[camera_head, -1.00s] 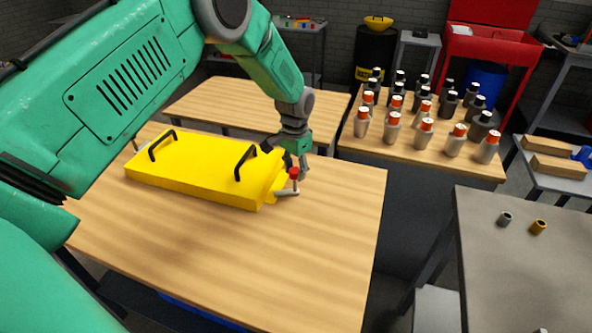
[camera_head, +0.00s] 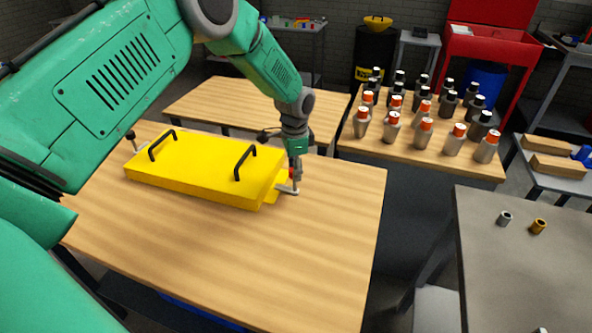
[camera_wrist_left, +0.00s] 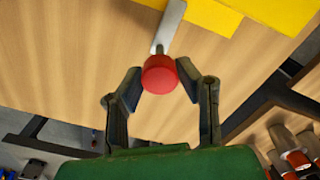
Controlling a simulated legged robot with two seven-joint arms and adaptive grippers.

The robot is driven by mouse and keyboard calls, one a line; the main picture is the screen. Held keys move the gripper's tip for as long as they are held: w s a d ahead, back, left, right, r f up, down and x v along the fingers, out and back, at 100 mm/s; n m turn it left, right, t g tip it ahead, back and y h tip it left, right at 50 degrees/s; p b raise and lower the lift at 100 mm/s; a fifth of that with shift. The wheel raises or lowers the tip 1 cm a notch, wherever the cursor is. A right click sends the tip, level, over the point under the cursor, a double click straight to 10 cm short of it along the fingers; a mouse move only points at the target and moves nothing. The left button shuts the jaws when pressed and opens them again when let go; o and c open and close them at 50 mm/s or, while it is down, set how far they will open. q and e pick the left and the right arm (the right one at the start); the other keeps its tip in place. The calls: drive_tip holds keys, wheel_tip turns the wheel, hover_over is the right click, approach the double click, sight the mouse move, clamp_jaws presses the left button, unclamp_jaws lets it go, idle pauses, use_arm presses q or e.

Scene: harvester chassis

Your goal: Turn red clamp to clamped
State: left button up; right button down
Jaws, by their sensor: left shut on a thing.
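The red clamp has a red knob (camera_wrist_left: 160,74) and a grey metal arm (camera_wrist_left: 170,27) in the left wrist view. In the head view its grey arm (camera_head: 286,189) lies at the right end of the yellow chassis (camera_head: 205,168), and the knob is mostly hidden by my gripper. My left gripper (camera_head: 295,172) reaches down over the clamp. In the left wrist view its fingers (camera_wrist_left: 160,80) stand on both sides of the red knob and are shut on it. A dark-knobbed clamp (camera_head: 131,137) stands at the chassis's left end. My right gripper is not in view.
The chassis has two black handles (camera_head: 245,162) on top. The wooden table (camera_head: 230,250) is clear in front. Another table behind at the right holds several orange- and black-capped bottles (camera_head: 423,133). A grey table (camera_head: 530,275) at the right holds two small cylinders.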

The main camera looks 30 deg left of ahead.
use_arm(q)
drive_tip(key=shift+w+a+r, duration=0.1)
drive_tip(key=shift+r, duration=0.05)
drive_tip(key=o, duration=1.1)
wheel_tip(320, 180, up, 12)
drive_tip(key=shift+a+f, duration=0.1)
drive_tip(key=shift+f, duration=0.05)
drive_tip(key=shift+f, duration=0.1)
